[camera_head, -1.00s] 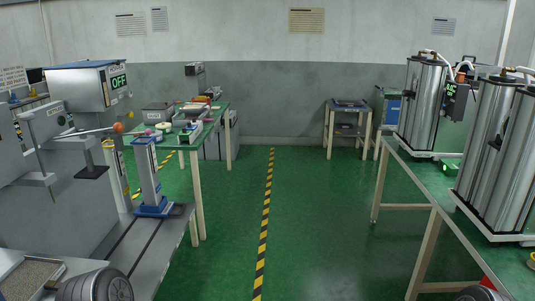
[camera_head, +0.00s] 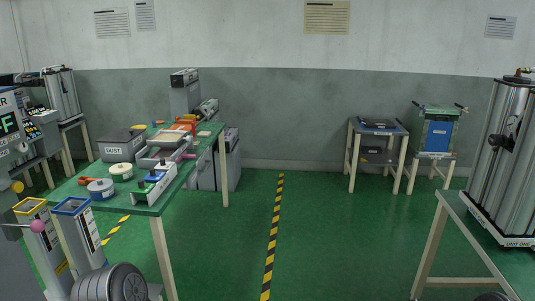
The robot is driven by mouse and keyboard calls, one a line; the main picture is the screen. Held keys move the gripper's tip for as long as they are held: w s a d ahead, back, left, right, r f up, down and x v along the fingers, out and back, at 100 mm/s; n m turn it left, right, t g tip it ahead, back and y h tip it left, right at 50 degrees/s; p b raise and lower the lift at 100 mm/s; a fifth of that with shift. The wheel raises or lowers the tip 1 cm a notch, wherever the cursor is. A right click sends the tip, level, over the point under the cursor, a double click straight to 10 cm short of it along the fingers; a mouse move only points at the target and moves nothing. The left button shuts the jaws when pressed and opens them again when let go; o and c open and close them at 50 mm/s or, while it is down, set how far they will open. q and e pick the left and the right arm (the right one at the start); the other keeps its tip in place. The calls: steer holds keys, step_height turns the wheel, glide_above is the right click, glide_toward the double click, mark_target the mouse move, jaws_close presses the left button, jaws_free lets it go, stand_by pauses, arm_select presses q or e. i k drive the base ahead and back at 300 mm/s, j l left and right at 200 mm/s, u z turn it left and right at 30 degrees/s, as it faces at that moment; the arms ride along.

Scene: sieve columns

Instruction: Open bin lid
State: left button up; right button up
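A grey box labelled DUST (camera_head: 122,145) sits on the green table at left, with a dark grey top that looks closed. A blue-fronted bin (camera_head: 437,137) stands on a small stand at the back right; its top has dark handle-like ends and I cannot tell whether it is open. Two tall grey containers with a yellow rim (camera_head: 30,206) and a blue rim (camera_head: 71,206) stand at the near left. I cannot tell which of these is the task's bin.
The green table (camera_head: 150,207) at left holds trays, round tubs and a scoop-like tool. A small side table (camera_head: 377,130) stands at the back. A metal column (camera_head: 505,150) on a table is at right. The green floor between, with a striped line (camera_head: 273,230), is clear.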

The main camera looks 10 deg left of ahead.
mark_target(118, 135)
steer(key=i, duration=2.55)
steer(key=i+l+u, duration=0.15)
steer(key=i+u, duration=0.3)
steer(key=i, duration=0.2)
steer(key=i+l+u, duration=0.45)
steer(key=i, duration=0.2)
steer(key=i+l+u, duration=0.9)
steer(key=l, duration=0.45)
steer(key=i, duration=0.1)
